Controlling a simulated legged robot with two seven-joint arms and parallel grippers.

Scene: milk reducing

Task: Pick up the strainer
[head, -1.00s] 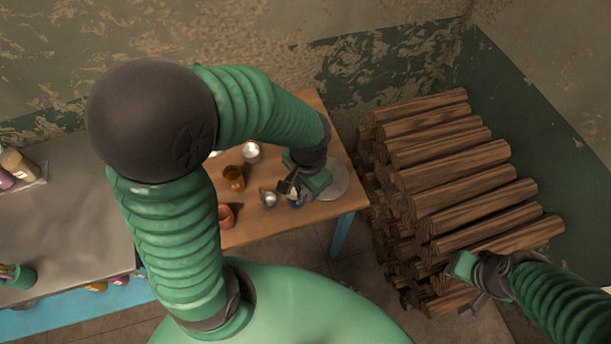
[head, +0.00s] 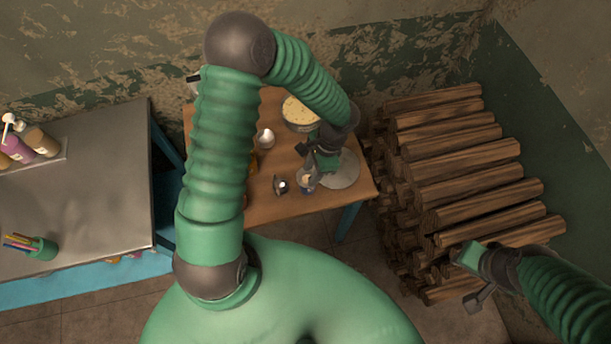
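My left gripper (head: 311,168) is over the right part of the wooden table, pointing down beside a white round plate (head: 343,174). A small cup-like item with a blue part (head: 307,184) is right under or at its fingertips. I cannot tell whether they touch, or whether the fingers are open or shut. A small shiny metal item (head: 281,186) stands just left of it. I cannot tell for sure which small item is the strainer.
The wooden table (head: 272,210) also holds a pot with yellowish contents (head: 300,112) and a shiny bowl (head: 265,138). My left arm hides part of its left side. Stacked logs (head: 455,180) lie to the right. A metal counter (head: 90,190) with bottles stands left.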

